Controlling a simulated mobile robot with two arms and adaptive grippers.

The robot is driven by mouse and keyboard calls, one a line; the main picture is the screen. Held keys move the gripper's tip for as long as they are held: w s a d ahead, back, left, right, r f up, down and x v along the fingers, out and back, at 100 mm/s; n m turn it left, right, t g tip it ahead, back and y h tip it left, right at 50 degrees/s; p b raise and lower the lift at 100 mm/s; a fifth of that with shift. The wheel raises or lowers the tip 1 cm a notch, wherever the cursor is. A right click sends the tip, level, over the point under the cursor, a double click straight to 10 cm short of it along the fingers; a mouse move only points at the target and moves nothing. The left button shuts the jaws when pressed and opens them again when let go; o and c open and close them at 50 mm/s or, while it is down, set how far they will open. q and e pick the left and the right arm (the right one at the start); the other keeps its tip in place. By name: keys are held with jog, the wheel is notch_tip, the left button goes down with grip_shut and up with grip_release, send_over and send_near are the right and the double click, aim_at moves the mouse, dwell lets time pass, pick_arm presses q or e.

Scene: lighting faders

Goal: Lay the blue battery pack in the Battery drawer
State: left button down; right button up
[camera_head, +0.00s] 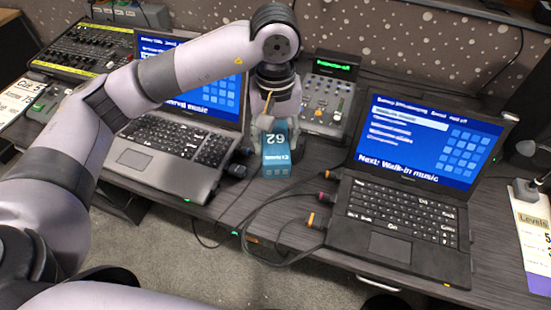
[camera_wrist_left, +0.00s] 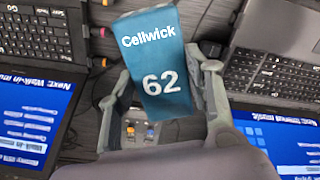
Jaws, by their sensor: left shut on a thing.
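The blue battery pack (camera_head: 277,160), marked Cellwick 62, is held above the desk between the two laptops in the head view. My left gripper (camera_head: 276,133) is shut on it, one finger on each side. In the left wrist view the pack (camera_wrist_left: 155,65) sits between the fingers of the gripper (camera_wrist_left: 162,90), slightly tilted. No drawer labelled Battery can be read. A dark box-like shape (camera_head: 121,203) shows below the desk's front edge at left; I cannot tell if it is a drawer. My right gripper is not in view.
One open laptop (camera_head: 165,160) stands left of the pack and another (camera_head: 400,210) stands right. A small fader console (camera_head: 325,100) is behind. Cables (camera_head: 262,215) run across the desk front. A larger mixer (camera_head: 85,48) stands at back left. Grey carpet (camera_head: 200,270) lies before the desk.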

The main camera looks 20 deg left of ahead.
aim_at(276, 141)
pick_arm(q)
notch_tip(276, 141, up, 4)
jog(key=shift+r, duration=0.1)
jog(key=s+a+f+m+p, duration=0.1)
jog(key=s+a+f+m, duration=0.3)
jog(key=s+f, duration=0.3)
jog(key=shift+s+a+f, duration=0.3)
jog(key=shift+s+a, duration=0.35)
jog(key=shift+a, duration=0.2)
